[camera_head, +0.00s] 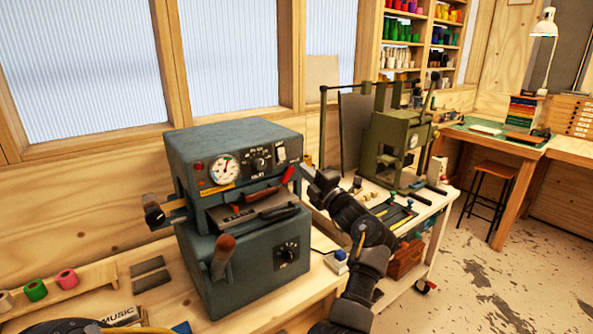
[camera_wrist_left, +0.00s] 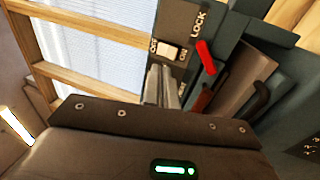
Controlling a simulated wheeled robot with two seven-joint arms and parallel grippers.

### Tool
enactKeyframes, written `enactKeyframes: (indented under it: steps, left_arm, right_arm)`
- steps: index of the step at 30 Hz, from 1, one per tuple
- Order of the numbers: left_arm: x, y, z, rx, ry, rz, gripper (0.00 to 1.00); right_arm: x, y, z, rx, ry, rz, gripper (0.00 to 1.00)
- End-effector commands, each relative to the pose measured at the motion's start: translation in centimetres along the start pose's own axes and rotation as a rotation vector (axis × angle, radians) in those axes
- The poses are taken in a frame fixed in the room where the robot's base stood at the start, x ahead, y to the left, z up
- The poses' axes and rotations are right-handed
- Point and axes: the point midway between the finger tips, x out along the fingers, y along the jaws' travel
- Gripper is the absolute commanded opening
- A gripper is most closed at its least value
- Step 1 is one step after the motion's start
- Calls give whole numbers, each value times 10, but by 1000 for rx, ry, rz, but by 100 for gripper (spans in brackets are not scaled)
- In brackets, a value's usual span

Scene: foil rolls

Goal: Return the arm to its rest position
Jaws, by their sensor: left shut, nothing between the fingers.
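My left arm rises from the bottom of the head view, and its left gripper (camera_head: 308,171) is beside the right side of the teal foil machine (camera_head: 250,262). The fingers are shut and empty; they also show in the left wrist view (camera_wrist_left: 168,86), apart from any held thing. The wrist view shows the machine's rocker switch (camera_wrist_left: 168,51) beyond the fingertips and a red lever (camera_wrist_left: 206,57) to their right. The same red lever (camera_head: 287,175) shows in the head view at the machine's front. My right gripper is not in view.
White, green and pink foil rolls (camera_head: 66,279) stand on a wooden rack at the left. An olive-green press (camera_head: 395,140) stands on a cart behind my arm. A stool (camera_head: 493,185) and desk are at the right. The floor (camera_head: 500,275) at lower right is open.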

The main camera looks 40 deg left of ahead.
Motion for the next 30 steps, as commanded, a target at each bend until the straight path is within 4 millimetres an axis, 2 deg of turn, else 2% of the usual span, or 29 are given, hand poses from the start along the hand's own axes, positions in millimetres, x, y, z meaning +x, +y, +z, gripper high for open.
enactKeyframes:
  steps: [2, 6, 26, 28, 30]
  left_arm:
    - [-10, -2, 0, -1, 0, -1, 0]
    - [-16, 0, 0, -1, 0, 0, 0]
    - [-17, 0, 1, 33, -6, -4, 0]
    - [-19, 0, 16, 103, -67, -5, 0]
    - [-30, -1, 51, 197, -183, 18, 0]
  right_arm:
    - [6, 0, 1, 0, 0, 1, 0]
    - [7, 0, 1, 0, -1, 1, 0]
    - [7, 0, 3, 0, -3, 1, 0]
    - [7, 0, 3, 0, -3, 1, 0]
    - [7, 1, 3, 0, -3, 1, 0]
